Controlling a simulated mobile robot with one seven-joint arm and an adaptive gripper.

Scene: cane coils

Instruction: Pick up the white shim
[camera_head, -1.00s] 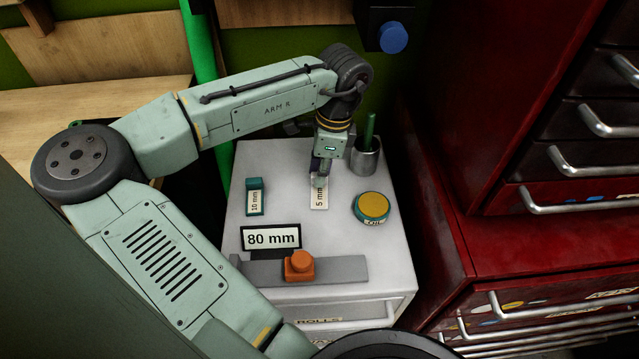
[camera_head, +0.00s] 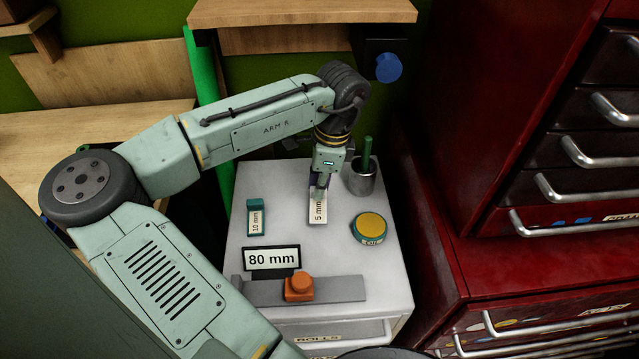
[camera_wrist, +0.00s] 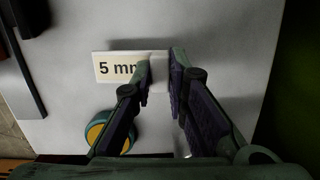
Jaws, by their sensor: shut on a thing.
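The white shim (camera_head: 317,214) is a flat pale strip marked "5 mm" at the back middle of the white cabinet top. My gripper (camera_head: 318,188) points down at its far end and is shut on it. In the wrist view the labelled end of the shim (camera_wrist: 112,68) sticks out to the left from between the fingertips (camera_wrist: 160,70). The fingers hide its middle. I cannot tell whether it touches the top or is slightly above it.
On the cabinet top (camera_head: 285,205) stand a green "10 mm" block (camera_head: 254,217), a round yellow tin (camera_head: 370,226), a metal cup (camera_head: 361,180), an "80 mm" sign (camera_head: 272,259) and a grey bar with an orange knob (camera_head: 299,288). Red drawers (camera_head: 570,245) stand at right.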

